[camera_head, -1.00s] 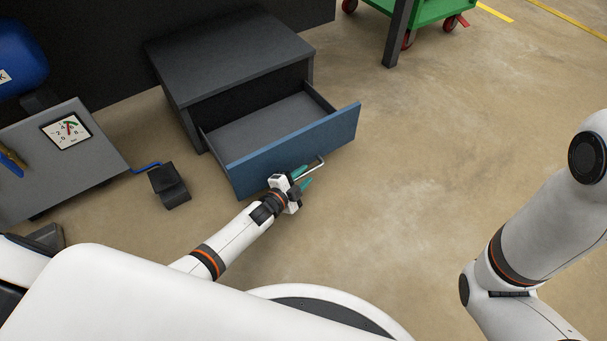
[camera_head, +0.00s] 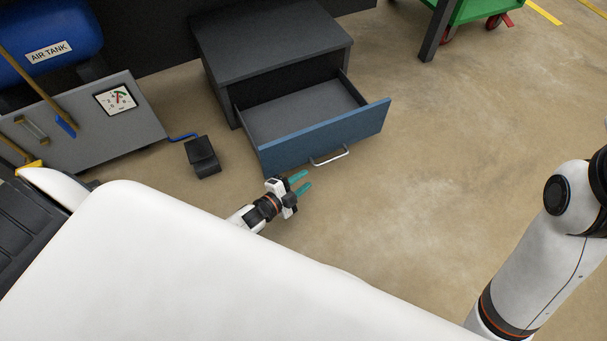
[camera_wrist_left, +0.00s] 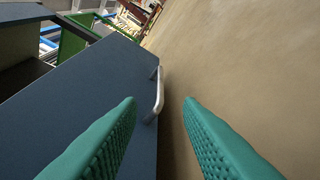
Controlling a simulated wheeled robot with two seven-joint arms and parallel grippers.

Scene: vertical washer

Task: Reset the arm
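My left gripper (camera_head: 304,183) has teal fingers that stand apart with nothing between them. It is in front of and apart from the blue drawer front (camera_head: 325,137) in the head view. The drawer is pulled out of the dark grey cabinet (camera_head: 275,45) and looks empty inside. Its silver handle (camera_head: 331,156) is free of the fingers. In the left wrist view the open teal fingers (camera_wrist_left: 160,135) point along the floor, with the handle (camera_wrist_left: 157,95) beyond them. My right arm (camera_head: 530,250) shows at the right of the head view, but its gripper is out of view.
A black pedal-like block (camera_head: 202,157) lies on the floor left of the drawer. A grey panel with a gauge (camera_head: 115,98) and a blue air tank (camera_head: 50,35) stand at the left. A green cart (camera_head: 480,10) is at the back right. The floor right of the drawer is clear.

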